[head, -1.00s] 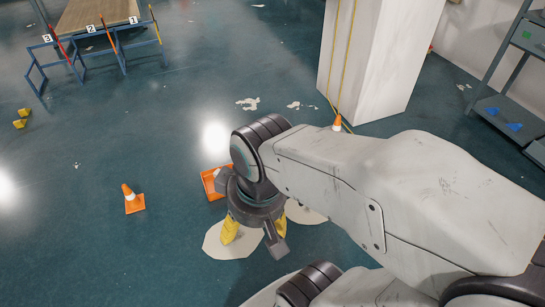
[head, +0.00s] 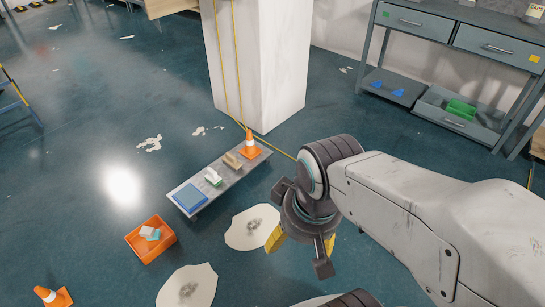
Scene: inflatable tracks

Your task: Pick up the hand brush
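A low grey bench (head: 238,180) stands in front of the white pillar. On it lie a tan, block-like item (head: 233,160), which may be the hand brush, and a small white-and-green item (head: 213,177). They are too small to tell for sure which is the brush. My gripper (head: 303,241) points down to the right of the bench, apart from these items. Its yellow fingertips are spread and nothing shows between them. Its dark body hides part of the space between the fingers.
The bench also bears a blue flat item (head: 188,196) and an orange cone (head: 250,146). An orange crate (head: 151,240) with small items stands left of it. Another cone (head: 52,297) is at bottom left. The white pillar (head: 258,60) rises behind. Open floor lies left.

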